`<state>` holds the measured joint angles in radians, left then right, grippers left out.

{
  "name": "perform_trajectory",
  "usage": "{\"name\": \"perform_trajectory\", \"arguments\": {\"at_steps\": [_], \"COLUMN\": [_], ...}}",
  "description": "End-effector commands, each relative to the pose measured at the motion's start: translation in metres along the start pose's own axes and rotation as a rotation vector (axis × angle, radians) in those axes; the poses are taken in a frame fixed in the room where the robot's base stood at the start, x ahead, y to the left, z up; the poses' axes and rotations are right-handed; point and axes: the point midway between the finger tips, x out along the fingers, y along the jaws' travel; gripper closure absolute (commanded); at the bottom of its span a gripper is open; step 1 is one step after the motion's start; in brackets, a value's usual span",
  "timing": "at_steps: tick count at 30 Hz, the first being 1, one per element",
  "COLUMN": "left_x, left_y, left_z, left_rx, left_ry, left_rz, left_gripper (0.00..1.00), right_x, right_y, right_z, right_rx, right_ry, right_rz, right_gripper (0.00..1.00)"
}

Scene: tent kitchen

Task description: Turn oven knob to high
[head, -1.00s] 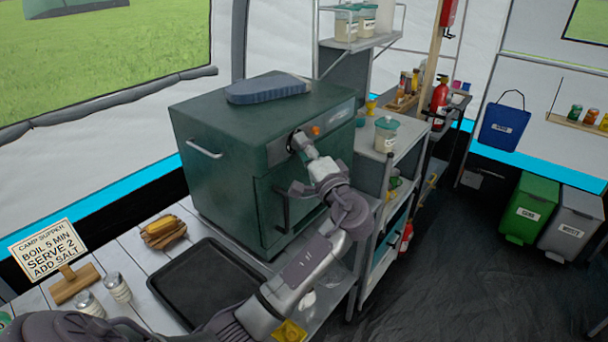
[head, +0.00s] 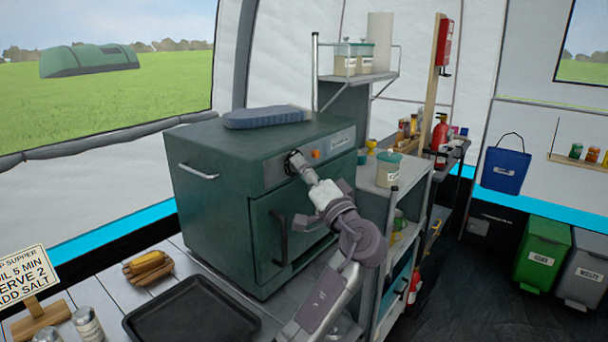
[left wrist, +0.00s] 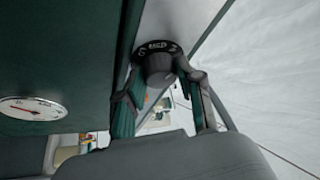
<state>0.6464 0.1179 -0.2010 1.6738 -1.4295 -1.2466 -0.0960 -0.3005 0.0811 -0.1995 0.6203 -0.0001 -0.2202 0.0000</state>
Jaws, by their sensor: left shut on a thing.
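The green oven (head: 225,185) stands on the counter, its door with a dark handle (head: 279,238) shut. My left gripper (head: 301,167) reaches its front panel and is shut on the oven knob. In the left wrist view the dark round knob (left wrist: 159,66) sits between the two fingers (left wrist: 163,84), under a black dial ring (left wrist: 155,46) that reads "MED" near the middle. In the head view the gripper mostly hides the knob. An orange light (head: 316,154) is just right of it. My right gripper is not in view.
A black tray (head: 190,312), a sign (head: 25,275) and shakers (head: 88,325) are on the counter at the front left. A shelf unit (head: 384,182) with jars stands right of the oven.

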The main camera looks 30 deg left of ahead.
Motion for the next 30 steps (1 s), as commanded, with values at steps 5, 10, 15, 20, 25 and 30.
{"name": "perform_trajectory", "arguments": {"at_steps": [5,10,15,20,25,30], "left_x": [-0.001,0.000,0.000,-0.002,-0.022,-0.059], "left_y": [0.001,0.001,0.000,0.000,0.001,0.002], "left_z": [0.000,0.000,0.000,0.000,0.000,0.000], "left_rx": [0.001,0.001,0.000,0.000,0.000,0.000], "left_ry": [-0.001,-0.001,0.000,0.000,0.001,0.001], "left_rz": [0.003,0.002,0.001,0.001,0.004,0.006], "left_gripper": [0.98,0.38,0.38,0.38,0.38,0.38], "right_x": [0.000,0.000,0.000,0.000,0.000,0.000], "right_y": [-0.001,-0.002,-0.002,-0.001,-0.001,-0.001], "right_z": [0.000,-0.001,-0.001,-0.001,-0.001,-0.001], "right_rx": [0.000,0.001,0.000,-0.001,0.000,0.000], "right_ry": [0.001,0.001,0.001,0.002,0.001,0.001], "right_rz": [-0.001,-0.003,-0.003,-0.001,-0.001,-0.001], "right_gripper": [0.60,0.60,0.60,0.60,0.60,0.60]}}
